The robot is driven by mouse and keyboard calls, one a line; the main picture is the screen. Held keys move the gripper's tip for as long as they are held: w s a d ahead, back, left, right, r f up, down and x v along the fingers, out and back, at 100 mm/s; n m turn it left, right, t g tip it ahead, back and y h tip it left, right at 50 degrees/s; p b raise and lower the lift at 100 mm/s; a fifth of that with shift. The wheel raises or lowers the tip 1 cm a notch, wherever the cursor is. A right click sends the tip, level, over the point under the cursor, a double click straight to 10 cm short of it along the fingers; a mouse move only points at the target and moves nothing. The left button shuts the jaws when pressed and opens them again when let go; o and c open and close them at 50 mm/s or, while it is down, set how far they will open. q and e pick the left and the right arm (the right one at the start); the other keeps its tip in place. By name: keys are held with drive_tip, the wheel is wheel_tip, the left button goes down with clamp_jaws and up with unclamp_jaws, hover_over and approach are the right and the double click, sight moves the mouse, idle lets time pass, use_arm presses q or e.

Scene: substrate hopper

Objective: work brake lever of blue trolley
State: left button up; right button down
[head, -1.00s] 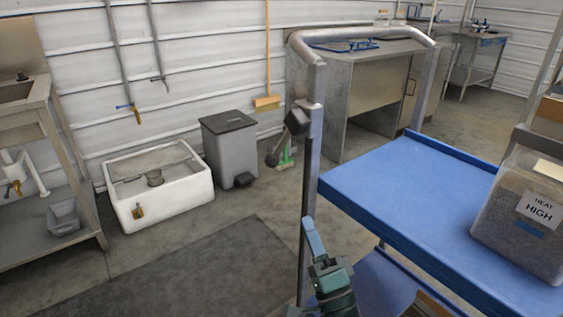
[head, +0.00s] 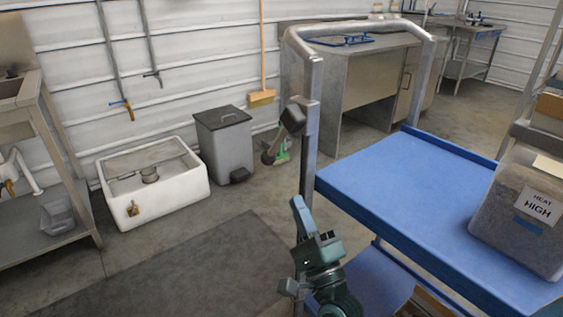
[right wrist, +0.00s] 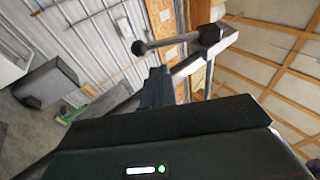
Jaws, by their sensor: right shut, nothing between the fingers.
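The blue trolley (head: 396,172) stands at the right with a grey tubular handle frame. Its brake lever (head: 280,140) sits on the left post, slanting down and left from a dark pivot block to a round dark knob. In the right wrist view the lever (right wrist: 170,43) runs from the block to the ball knob, just beyond the fingers. My right gripper (head: 298,206) is shut and empty, pointing up beside the post, below the lever and apart from it in the head view. The fingers also show in the right wrist view (right wrist: 157,84). My left gripper is out of view.
A clear bin labelled HEAT HIGH (head: 522,215) stands on the trolley's upper deck. A grey pedal bin (head: 226,150) and a white basin (head: 155,185) stand behind on the floor.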

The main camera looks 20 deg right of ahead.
sight(276, 150)
drive_tip(key=x, duration=1)
drive_tip(key=shift+p, duration=0.3)
